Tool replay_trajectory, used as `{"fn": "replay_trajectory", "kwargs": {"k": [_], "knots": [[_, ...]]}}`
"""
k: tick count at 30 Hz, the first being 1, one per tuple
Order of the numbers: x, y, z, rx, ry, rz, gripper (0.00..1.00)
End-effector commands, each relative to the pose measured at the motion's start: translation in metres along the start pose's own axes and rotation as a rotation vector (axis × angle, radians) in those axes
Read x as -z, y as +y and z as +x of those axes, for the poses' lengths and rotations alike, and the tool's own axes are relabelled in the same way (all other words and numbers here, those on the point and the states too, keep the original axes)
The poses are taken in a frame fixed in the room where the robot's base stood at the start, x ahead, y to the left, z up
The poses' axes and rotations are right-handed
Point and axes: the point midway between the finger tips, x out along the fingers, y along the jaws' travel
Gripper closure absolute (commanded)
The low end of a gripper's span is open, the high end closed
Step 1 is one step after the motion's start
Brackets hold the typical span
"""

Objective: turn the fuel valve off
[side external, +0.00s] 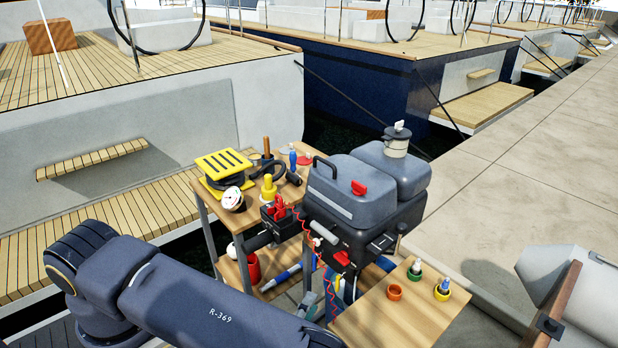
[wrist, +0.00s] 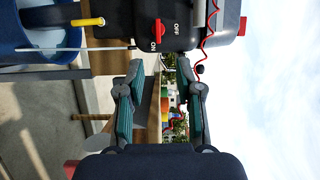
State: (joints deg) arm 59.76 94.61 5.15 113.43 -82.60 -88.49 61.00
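The fuel valve (wrist: 158,31) is a red knob on the dark face of the outboard motor (wrist: 190,8), at the top of the wrist view, where the scene appears sideways. White ON and OFF labels stand beside it, and its long axis lines up with ON. My gripper (wrist: 160,66) is open and empty, its two fingers below the knob in that view and apart from it. In the side view the grey motor (side external: 352,185) stands at centre. A red part low on its front (side external: 342,258) is probably the valve. My arm enters from the lower left.
A red coiled cord (wrist: 207,38) hangs close to the valve. A yellow-tipped handle (wrist: 88,21) is to its left. A wooden bench (side external: 235,200) with tools and a side shelf (side external: 395,315) with small cups flank the motor.

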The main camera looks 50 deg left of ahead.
Motion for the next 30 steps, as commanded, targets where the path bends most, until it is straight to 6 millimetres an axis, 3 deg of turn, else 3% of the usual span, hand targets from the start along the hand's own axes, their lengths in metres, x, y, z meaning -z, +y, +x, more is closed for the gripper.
{"fn": "replay_trajectory", "kwargs": {"k": [5, 21, 30], "knots": [[0.003, 0.003, 0.004, -0.003, 0.026, 0.012, 0.65], [0.006, 0.004, 0.123, -0.003, 0.024, 0.008, 0.65], [0.008, 0.004, 0.160, -0.005, 0.026, 0.009, 0.65]]}}
